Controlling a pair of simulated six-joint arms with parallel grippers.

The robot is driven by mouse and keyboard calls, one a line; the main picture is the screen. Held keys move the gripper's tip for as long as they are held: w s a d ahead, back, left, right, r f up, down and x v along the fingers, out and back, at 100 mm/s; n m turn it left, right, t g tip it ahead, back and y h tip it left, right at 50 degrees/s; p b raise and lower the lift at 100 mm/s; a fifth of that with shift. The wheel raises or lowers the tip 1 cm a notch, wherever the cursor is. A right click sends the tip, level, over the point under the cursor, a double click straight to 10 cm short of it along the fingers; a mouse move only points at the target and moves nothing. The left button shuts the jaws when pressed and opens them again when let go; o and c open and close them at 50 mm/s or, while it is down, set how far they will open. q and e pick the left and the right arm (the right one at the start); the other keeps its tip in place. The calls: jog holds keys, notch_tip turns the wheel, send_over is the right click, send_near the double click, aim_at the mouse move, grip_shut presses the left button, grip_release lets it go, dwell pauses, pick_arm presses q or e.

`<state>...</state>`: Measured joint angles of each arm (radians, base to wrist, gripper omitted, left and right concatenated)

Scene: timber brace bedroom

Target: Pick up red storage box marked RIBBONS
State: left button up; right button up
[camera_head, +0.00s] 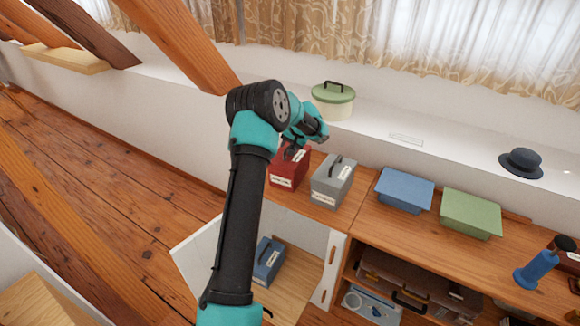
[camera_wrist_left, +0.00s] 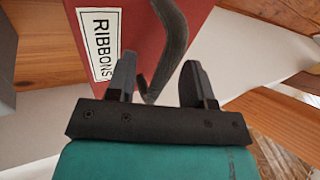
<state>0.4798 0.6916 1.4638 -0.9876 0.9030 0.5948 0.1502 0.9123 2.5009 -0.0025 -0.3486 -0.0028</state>
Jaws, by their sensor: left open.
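The red storage box (camera_head: 286,174) stands on the wooden cabinet top, at the left end in the head view. In the left wrist view the red box (camera_wrist_left: 125,28) shows its white RIBBONS label and a dark curved handle (camera_wrist_left: 172,45). My left gripper (camera_head: 294,152) is over the red box in the head view, with the arm hiding part of it. In the left wrist view the left gripper's fingers (camera_wrist_left: 158,80) are apart, with the handle's lower end between them. I cannot tell whether they touch it. My right gripper is not in view.
A grey box (camera_head: 331,184) stands close to the right of the red box. Blue (camera_head: 405,190) and green (camera_head: 470,213) lidded boxes sit further right. A round green-lidded box (camera_head: 333,100) is on the white ledge behind. A blue box (camera_head: 268,262) sits lower down.

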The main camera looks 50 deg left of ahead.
pick_arm(q)
jog(key=shift+f, duration=0.15)
jog(key=shift+c, duration=0.4)
grip_shut()
dwell(0.5)
dwell(1.0)
